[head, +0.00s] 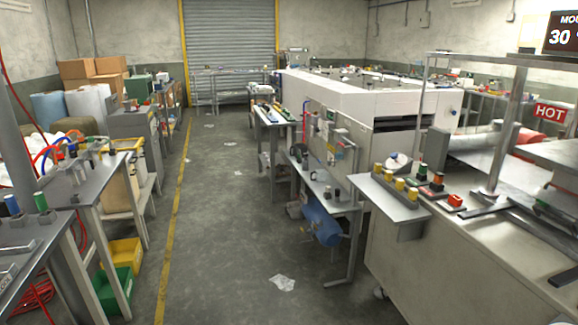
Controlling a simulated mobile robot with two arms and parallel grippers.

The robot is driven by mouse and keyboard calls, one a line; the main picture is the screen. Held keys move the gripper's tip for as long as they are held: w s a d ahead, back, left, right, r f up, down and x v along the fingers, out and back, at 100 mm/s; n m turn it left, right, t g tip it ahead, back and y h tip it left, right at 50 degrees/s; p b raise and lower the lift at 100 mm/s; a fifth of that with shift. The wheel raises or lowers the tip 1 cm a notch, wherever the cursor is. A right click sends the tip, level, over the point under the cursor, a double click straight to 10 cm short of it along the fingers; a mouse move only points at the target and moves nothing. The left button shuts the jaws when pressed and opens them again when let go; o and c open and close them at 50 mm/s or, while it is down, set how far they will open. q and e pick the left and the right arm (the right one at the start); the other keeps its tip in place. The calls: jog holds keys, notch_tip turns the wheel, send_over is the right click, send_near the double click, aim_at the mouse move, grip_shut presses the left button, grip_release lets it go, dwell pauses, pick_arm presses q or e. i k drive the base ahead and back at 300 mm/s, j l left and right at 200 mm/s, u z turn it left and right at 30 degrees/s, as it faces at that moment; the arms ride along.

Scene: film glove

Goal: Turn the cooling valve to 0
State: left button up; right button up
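I cannot pick out the cooling valve for certain in the head view. A blue-topped post (12,205) and a green-topped post (41,203) stand on the near left table. Blue and red hoses (52,157) curve over the bench behind it. On the right machine, a small shelf carries several yellow-topped knobs (400,184). A round whitish dial-like part (397,162) sits behind them. No scale or number on any valve is readable. Neither of my grippers is in view.
The grey floor aisle (225,215) is open down the middle, with crumpled plastic (282,283) on it. Green (112,290) and yellow (122,256) bins sit under the left bench. A blue tank (322,222) is under the centre bench. A red HOT sign (550,113) hangs at right.

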aim_at(394, 155)
jog(key=i+j, duration=0.15)
jog(key=i, duration=0.85)
jog(key=i+j, duration=0.2)
jog(key=i, duration=0.85)
jog(key=j+u, duration=0.05)
